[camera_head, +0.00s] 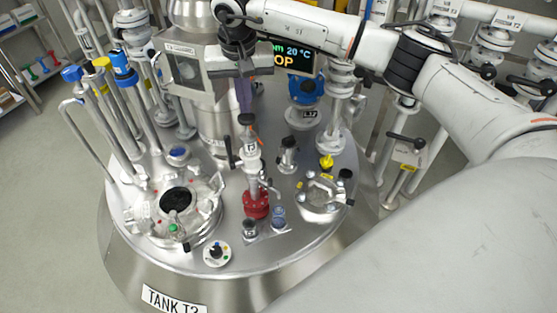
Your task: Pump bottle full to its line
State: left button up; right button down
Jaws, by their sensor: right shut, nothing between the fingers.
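My right gripper (243,107) hangs fingers down over the middle of the tank top, shut and empty. Its tips are just above the black top (246,119) of a slim upright metal pump with a red base (257,205); I cannot tell whether they touch it. A small clear bottle with a bluish look (278,217) stands in front of the red base, on the right. Its line and fill level are too small to read. My left gripper is out of view.
The round steel tank top (300,245) carries an open dark port (175,200), a round lidded hatch (322,195) and a small round dial (217,253). Tall pipes with blue and yellow caps (100,85) crowd the left. My right arm covers the right side.

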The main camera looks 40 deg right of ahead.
aim_at(247, 117)
jog(key=shift+f, duration=0.1)
jog(key=shift+f+b, duration=1.45)
jog(key=shift+f, duration=1.15)
jog(key=shift+r, duration=0.15)
jog(key=shift+r+p, duration=1.9)
jog(key=shift+r, duration=0.6)
